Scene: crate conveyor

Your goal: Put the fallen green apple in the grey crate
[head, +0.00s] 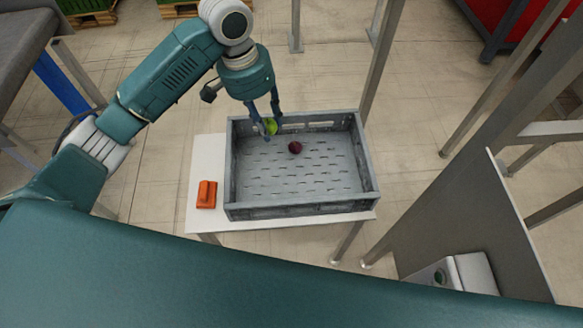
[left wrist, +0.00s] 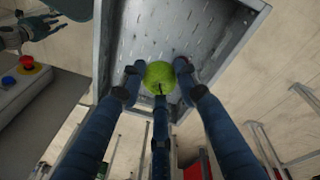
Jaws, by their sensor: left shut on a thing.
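The green apple (head: 271,127) is between the fingers of my left gripper (head: 265,128), which is shut on it. They are at the far left corner of the grey crate (head: 305,210). In the left wrist view the apple (left wrist: 159,75) sits between the fingertips, with the crate floor (left wrist: 185,35) behind it. I cannot tell how high it is above the floor. A teal and dark gripper, seemingly my right one (left wrist: 32,30), shows at the upper left of the left wrist view; its jaw state is unclear.
A dark red round fruit (head: 295,147) lies on the otherwise bare crate floor. The crate stands on a white table (head: 208,160) with an orange object (head: 206,194) at left. Metal posts (head: 383,55) and a grey panel (head: 465,225) stand to the right.

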